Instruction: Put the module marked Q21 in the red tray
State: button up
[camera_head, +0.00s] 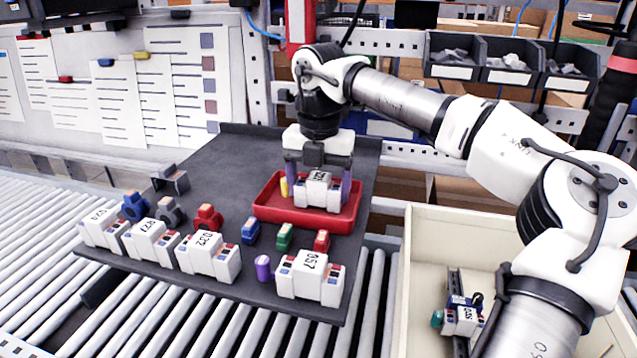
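The red tray (275,211) lies on the dark board at its right part. My gripper (319,186) points down over the tray, its two fingers at the left and right sides of a white module (318,192) with no clear gap. The gripper looks shut on this module. Its top label is small and partly under the gripper; I cannot read it surely as Q21. The module is low within the tray's outline; whether it touches the floor is unclear. Other white modules stand along the board's front edge: one at far left (99,229), two beside it (150,243), (208,259), and one marked 057 (310,277).
A yellow piece (284,187) is in the tray, left of the module. Blue, grey, red, green and purple parts stand on the dark board (215,165). A cream bin (425,235) at right holds another module (462,320). Rollers (40,270) run around the board.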

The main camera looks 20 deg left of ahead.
jog(key=o, duration=0.5)
jog(key=shift+c, duration=0.2)
notch_tip(320, 180, up, 14)
jog(key=shift+f, duration=0.1)
